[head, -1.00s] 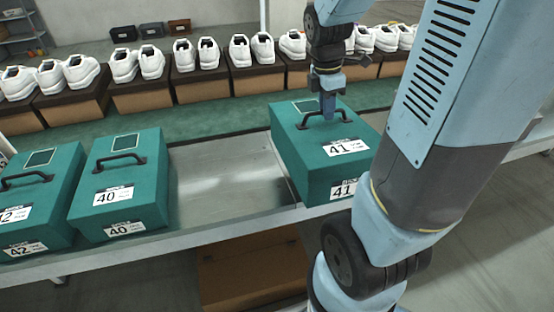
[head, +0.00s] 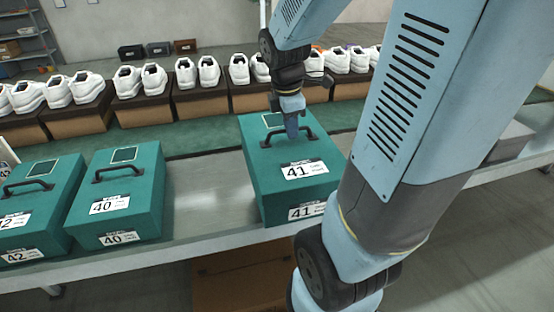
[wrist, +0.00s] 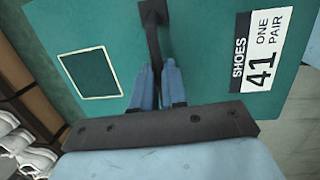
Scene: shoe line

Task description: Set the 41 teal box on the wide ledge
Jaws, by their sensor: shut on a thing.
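The teal 41 box (head: 262,185) is upright in the head view, over the metal counter (head: 205,200) and right of the 40 box. My gripper (head: 292,136) is above its lid, shut on the black carry handle. In the wrist view the two blue fingers (wrist: 157,72) close around the handle (wrist: 152,22), with the lid of the box (wrist: 200,70) and its 41 label filling the view. I cannot tell whether the box's underside touches the counter. No surface is marked as the wide ledge.
The teal 40 box (head: 118,195) and 42 box (head: 40,200) stand at the left. A bare metal gap lies between the 40 and 41 boxes. White shoes on brown boxes (head: 205,103) line the back, behind a green strip (head: 190,143).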

